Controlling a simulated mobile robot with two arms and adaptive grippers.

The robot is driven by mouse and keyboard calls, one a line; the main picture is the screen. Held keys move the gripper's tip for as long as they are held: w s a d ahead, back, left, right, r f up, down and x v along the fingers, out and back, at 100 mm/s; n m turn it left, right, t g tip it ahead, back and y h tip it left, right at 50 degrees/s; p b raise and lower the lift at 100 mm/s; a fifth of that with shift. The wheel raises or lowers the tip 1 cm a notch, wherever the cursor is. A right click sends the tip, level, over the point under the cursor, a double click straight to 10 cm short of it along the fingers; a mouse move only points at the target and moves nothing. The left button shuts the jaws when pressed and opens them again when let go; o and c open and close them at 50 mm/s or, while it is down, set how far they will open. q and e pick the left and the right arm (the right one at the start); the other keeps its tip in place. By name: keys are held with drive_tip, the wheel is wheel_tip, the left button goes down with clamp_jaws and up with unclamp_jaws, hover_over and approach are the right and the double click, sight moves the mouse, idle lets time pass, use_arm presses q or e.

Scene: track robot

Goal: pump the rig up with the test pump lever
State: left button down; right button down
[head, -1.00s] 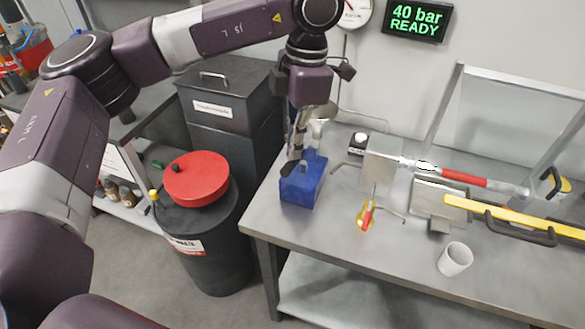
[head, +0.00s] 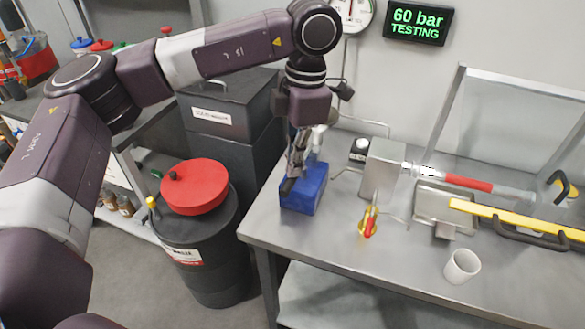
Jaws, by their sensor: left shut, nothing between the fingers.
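The blue test pump (head: 313,188) stands on the left end of the steel bench. My left gripper (head: 291,182) comes down over it from above. Its fingers are shut with nothing held, and the tips are at the pump's top left side, seemingly against it or very close. The pump lever cannot be told apart behind the gripper. The rig has a metal block (head: 382,168) with a clear and red tube (head: 468,183) running right from it. A display (head: 418,22) on the wall reads "60 bar TESTING". My right gripper is not in view.
A red and yellow valve handle (head: 369,222) sits in front of the block. A white cup (head: 462,266) stands near the front edge. A yellow bar (head: 505,219) and a raised frame guard (head: 450,115) are at right. A black waste drum (head: 205,245) with a red lid stands left.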

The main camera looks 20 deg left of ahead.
use_arm(q)
drive_tip(key=shift+w+d+r+p, duration=0.3)
drive_tip(key=shift+w+d, duration=0.2)
drive_tip(key=shift+d, duration=0.15)
drive_tip(key=shift+w+d+r+p, duration=0.15)
drive_tip(key=shift+w+d+p, duration=0.15)
drive_tip(key=shift+w+d, duration=0.25)
drive_tip(key=shift+s, duration=0.1)
wheel_tip(320, 180, up, 12)
drive_tip(key=d, duration=0.1)
drive_tip(key=shift+w, duration=0.35)
idle(0.5)
